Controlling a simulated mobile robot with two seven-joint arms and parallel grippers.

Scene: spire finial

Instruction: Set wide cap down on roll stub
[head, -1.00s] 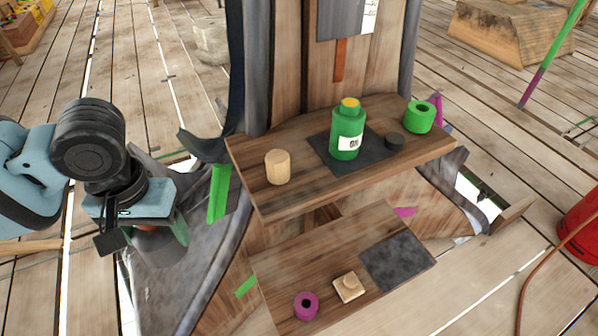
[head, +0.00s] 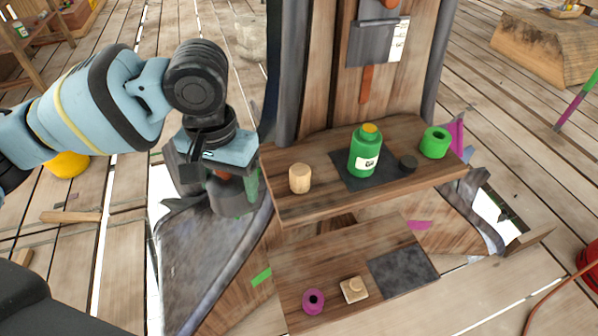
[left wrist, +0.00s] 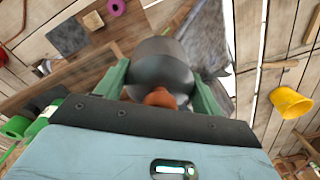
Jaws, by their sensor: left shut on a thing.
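My left gripper (head: 235,188) is left of the upper shelf, its green fingers shut on a wide, dark grey, rounded piece, seemingly the wide cap (left wrist: 158,68). A brown-orange knob on it faces the wrist camera. In the head view the cap is partly hidden by the hand. Which thing is the roll stub is not certain. A green roll with a hole (head: 435,142) stands at the right of the upper shelf, and a magenta roll (head: 313,301) on the lower shelf. My right gripper is not in view.
The lower shelf (head: 345,262) holds a wooden block (head: 354,289) and a dark mat (head: 402,271). A post rises behind the upper shelf.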

